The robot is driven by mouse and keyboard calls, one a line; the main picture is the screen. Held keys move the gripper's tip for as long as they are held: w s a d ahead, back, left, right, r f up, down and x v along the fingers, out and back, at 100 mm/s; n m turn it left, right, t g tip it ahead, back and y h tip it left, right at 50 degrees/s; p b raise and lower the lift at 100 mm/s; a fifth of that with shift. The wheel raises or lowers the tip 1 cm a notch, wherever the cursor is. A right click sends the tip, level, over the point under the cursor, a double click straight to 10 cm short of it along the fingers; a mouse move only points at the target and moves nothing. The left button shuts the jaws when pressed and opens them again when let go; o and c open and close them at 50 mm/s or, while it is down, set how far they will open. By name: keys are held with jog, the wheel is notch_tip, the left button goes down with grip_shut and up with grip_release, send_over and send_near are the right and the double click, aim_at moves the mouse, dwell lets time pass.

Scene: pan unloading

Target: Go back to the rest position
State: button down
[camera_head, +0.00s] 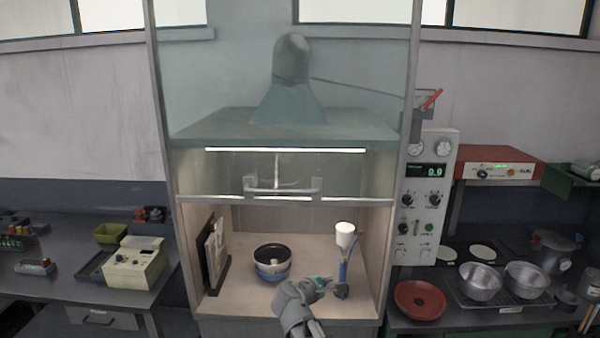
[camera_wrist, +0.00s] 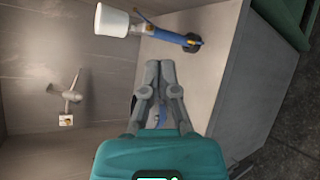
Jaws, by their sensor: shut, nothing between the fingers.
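My gripper (camera_head: 322,283) is at the front of the fume hood, over its pale floor, to the right of a dark bowl (camera_head: 272,272) with a blue and white outside. In the wrist view my gripper (camera_wrist: 160,64) has its fingers together with nothing between them. A burner-like stand with a white cup on top (camera_head: 345,236) and a blue stem stands just right of my gripper. The same white cup (camera_wrist: 112,20) and the blue stem (camera_wrist: 172,37) show in the wrist view, ahead of the fingers and apart from them.
The hood's glass sash (camera_head: 285,183) is raised above the opening. A dark panel (camera_head: 216,262) stands at the hood's left wall. On the right bench are a red dish (camera_head: 420,300) and two metal pans (camera_head: 480,282). A beige device (camera_head: 135,265) stands on the left bench.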

jog(key=s+d+f+m+g+y, duration=0.2)
jog(key=s+d+f+m+g, duration=0.4)
jog(key=s+d+f+m, duration=0.25)
jog(key=s+f+m+g+y+b, duration=0.1)
jog(key=s+f+m+g+y, duration=0.3)
jog(key=s+m, duration=0.4)
jog(key=shift+s+d+f+g+y+b, duration=0.4)
jog(key=shift+s+f+y, duration=0.3)
jog(key=shift+y, duration=0.5)
dwell(0.7)
